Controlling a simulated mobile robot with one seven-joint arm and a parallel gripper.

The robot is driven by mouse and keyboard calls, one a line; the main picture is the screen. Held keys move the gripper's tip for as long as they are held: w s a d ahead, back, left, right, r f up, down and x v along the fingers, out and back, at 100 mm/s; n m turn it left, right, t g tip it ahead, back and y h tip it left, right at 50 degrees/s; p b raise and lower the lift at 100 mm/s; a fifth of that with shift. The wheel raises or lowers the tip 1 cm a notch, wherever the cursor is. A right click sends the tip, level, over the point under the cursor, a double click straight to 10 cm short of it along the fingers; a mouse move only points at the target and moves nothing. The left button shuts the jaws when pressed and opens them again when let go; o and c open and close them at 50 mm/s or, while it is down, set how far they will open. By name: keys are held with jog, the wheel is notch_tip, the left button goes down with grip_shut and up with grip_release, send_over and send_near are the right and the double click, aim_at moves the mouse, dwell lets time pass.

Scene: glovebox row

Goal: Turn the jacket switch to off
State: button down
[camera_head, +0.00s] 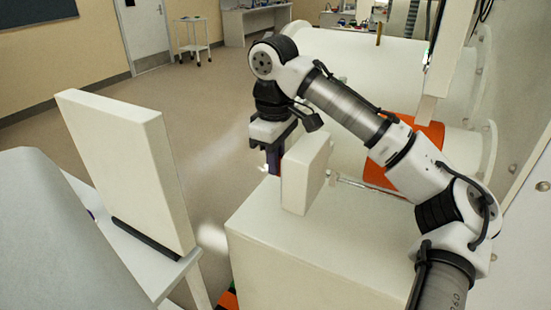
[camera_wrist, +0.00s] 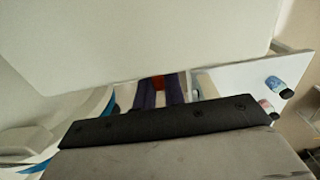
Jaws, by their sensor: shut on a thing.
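A small white upright box (camera_head: 305,172) stands on top of a white cabinet (camera_head: 300,250); its far face is turned away from the head view. My gripper (camera_head: 272,163) points down at that far face, with its dark fingers close against it. In the wrist view my fingers (camera_wrist: 160,95) show as two dark purple bars running in under the white box (camera_wrist: 130,40), with a small red patch between them. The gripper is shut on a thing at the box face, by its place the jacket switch. The switch handle and its pointing direction are hidden.
A large white panel (camera_head: 135,165) stands on a bench at left. White cylinders with an orange band (camera_head: 408,150) lie behind my arm. A thin metal rod (camera_head: 365,187) runs beside the box. Open floor (camera_head: 215,130) lies beyond. A trolley (camera_head: 192,40) stands far back.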

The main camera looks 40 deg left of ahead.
jog(key=g, duration=0.2)
jog(key=g+h, duration=0.1)
jog(key=g, duration=0.2)
jog(key=shift+w+a, duration=0.1)
jog(key=shift+w, duration=0.3)
jog(key=c, duration=1.5)
grip_release()
jog(key=shift+v, duration=3.75)
jog(key=shift+a+f, duration=0.1)
